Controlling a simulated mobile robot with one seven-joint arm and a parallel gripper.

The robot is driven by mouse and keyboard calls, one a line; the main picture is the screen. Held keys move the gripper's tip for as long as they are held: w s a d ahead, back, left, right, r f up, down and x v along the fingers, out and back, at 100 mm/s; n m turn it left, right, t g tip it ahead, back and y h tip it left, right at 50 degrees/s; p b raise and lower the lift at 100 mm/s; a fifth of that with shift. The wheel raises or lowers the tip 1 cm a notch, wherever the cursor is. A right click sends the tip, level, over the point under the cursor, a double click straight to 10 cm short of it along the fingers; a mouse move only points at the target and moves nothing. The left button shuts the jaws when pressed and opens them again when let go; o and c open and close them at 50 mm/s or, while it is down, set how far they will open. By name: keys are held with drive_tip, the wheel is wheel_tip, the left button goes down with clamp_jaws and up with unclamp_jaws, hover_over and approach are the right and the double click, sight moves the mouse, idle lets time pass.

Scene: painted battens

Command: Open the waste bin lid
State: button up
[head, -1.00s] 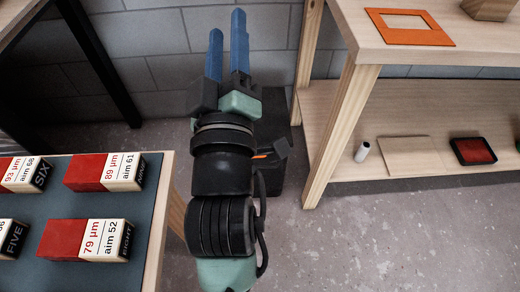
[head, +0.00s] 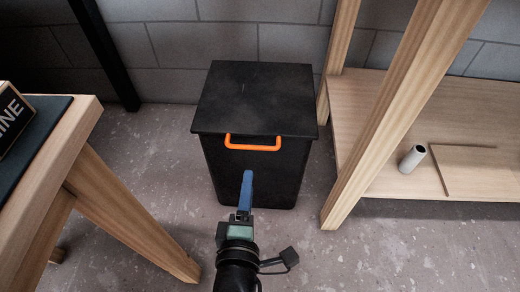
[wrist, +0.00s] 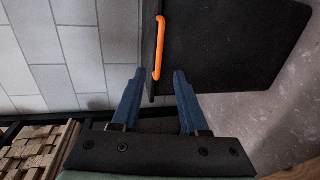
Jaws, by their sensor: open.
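The black waste bin (head: 255,175) stands on the floor with its flat lid (head: 255,98) shut. An orange handle (head: 253,147) sits at the lid's front edge. My gripper (head: 246,176) is in front of the bin, its blue fingers pointing at it, just below the handle in the head view. In the wrist view my gripper (wrist: 158,71) is open and empty. There the orange handle (wrist: 159,48) runs lengthwise, its lower end between the fingertips in the picture. I cannot tell whether it lies between them in depth. The bin's dark panel (wrist: 225,45) fills the right.
A wooden table (head: 80,130) stands at the left. A wooden shelf unit (head: 400,110) stands close to the bin's right, with a white cylinder (head: 412,158) on its lower board. A block wall (head: 180,45) is behind. Floor in front of the bin is clear.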

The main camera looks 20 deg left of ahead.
sight(253, 149)
drive_tip(key=shift+b+x, duration=3.4)
drive_tip(key=shift+x, duration=2.95)
drive_tip(key=shift+a+r, duration=0.1)
clamp_jaws()
